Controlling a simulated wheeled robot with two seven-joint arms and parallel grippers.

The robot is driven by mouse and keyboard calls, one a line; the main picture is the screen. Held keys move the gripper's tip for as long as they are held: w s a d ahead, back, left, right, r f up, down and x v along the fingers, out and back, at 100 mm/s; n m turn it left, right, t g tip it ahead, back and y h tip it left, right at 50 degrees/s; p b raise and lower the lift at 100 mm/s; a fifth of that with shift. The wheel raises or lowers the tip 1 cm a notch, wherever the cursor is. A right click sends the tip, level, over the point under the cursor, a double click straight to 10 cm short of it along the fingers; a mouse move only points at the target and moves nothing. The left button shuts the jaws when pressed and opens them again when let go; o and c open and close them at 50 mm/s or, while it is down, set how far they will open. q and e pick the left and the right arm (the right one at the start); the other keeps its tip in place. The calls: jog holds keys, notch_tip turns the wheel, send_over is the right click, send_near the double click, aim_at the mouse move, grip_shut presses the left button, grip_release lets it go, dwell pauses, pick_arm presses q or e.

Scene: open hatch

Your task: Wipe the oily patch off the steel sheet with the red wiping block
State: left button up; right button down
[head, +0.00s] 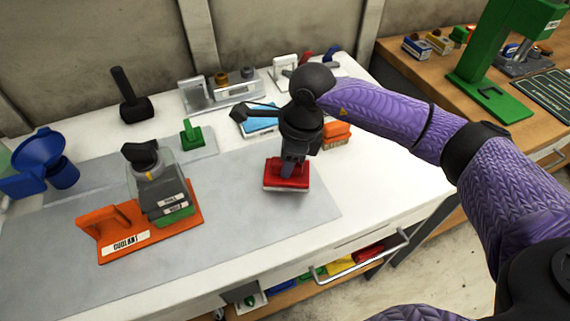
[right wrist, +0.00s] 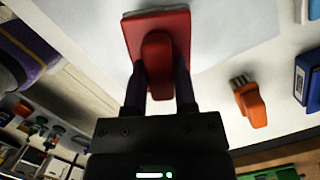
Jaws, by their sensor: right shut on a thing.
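The red wiping block (head: 286,183) is upright near the right end of the grey steel sheet (head: 235,215). My right gripper (head: 293,160) is above it, shut on its raised grip. In the right wrist view the block (right wrist: 133,32) has its grip between the two dark fingers of my right gripper (right wrist: 160,88). A pale underside edge shows below the red body. Whether it presses on the sheet or hovers just above, I cannot tell. I cannot make out an oily patch on the visible sheet; the area under the block is hidden. My left gripper is not in view.
An orange tool (head: 112,222) and a grey-and-green stack (head: 165,195) occupy the sheet's left part. A green handled block (head: 192,133), a black mallet (head: 130,95), blue funnel (head: 40,150) and orange brush (head: 337,130) stand around. The sheet's front middle is clear.

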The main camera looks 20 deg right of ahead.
notch_tip(320, 180, up, 3)
jog(key=shift+w+f+p, duration=0.1)
jog(key=shift+f+p, duration=0.1)
jog(key=shift+p, duration=0.6)
jog(key=shift+r+p, duration=0.8)
jog(key=shift+r, duration=0.5)
